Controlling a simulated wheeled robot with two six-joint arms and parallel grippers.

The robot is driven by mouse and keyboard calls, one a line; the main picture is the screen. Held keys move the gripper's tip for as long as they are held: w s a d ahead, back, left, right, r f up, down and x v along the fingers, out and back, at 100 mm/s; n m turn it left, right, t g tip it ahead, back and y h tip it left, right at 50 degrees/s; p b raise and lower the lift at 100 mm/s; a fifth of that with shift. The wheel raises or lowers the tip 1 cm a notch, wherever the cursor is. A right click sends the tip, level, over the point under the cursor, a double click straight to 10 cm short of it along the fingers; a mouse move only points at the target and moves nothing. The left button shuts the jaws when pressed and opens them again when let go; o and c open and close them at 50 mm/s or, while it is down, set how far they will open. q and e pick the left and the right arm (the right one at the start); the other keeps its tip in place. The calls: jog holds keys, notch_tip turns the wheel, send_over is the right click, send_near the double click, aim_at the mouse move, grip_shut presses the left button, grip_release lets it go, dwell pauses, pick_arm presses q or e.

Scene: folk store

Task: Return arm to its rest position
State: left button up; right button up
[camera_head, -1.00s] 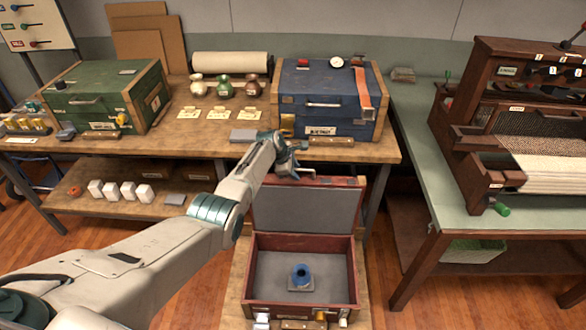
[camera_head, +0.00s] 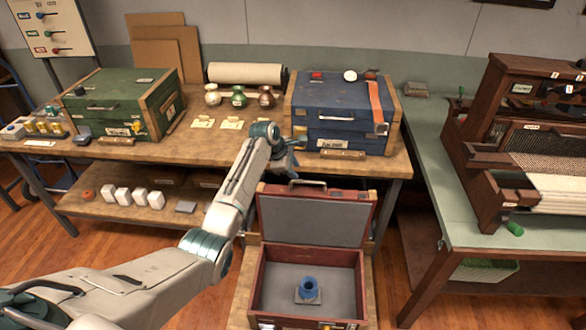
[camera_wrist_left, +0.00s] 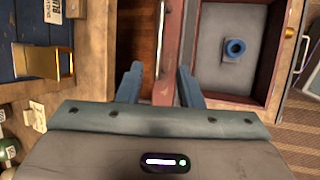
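My left arm comes in from the lower left in the head view. Its gripper (camera_head: 294,143) is above the back edge of the open case, in front of the blue chest. In the left wrist view the two fingers of the left gripper (camera_wrist_left: 158,84) stand apart with nothing held between them. The open red-brown case (camera_head: 258,285) has its lid raised. A blue ring-shaped piece (camera_head: 309,287) sits on a grey block inside it; it also shows in the left wrist view (camera_wrist_left: 235,48). My right gripper is not in view.
The blue chest (camera_head: 335,112) and green chest (camera_head: 98,105) stand on the wooden bench, with three small vases between them. White blocks (camera_head: 124,195) sit on the lower shelf. A wooden loom (camera_head: 497,150) stands on the green table at right.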

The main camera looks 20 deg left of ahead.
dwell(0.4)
pick_arm(q)
jog(key=s+d+f+m+y, duration=0.1)
jog(key=s+f+m, duration=0.4)
jog(key=s, duration=0.7)
jog(key=s+d+f+m+y, duration=0.1)
jog(key=s+f+m, duration=0.45)
jog(key=s, duration=0.55)
jog(key=s+r+m+y, duration=0.15)
jog(key=s+m, duration=0.25)
jog(key=s, duration=0.5)
jog(key=s+r+m+g, duration=0.1)
jog(key=s+r+m, duration=0.2)
jog(key=s, duration=0.7)
jog(key=s+r+m+y, duration=0.15)
jog(key=s+m, duration=0.25)
jog(key=s, duration=0.5)
notch_tip(320, 180, down, 28)
jog(key=a+f+g+b, duration=0.1)
jog(key=a, duration=0.2)
jog(key=s+a+f+g+b, duration=0.1)
jog(key=s+f, duration=1.8)
jog(key=f, duration=0.3)
jog(key=shift+f+n+g+h, duration=0.2)
jog(key=shift+n+g+h, duration=0.1)
jog(key=shift+n+h, duration=0.1)
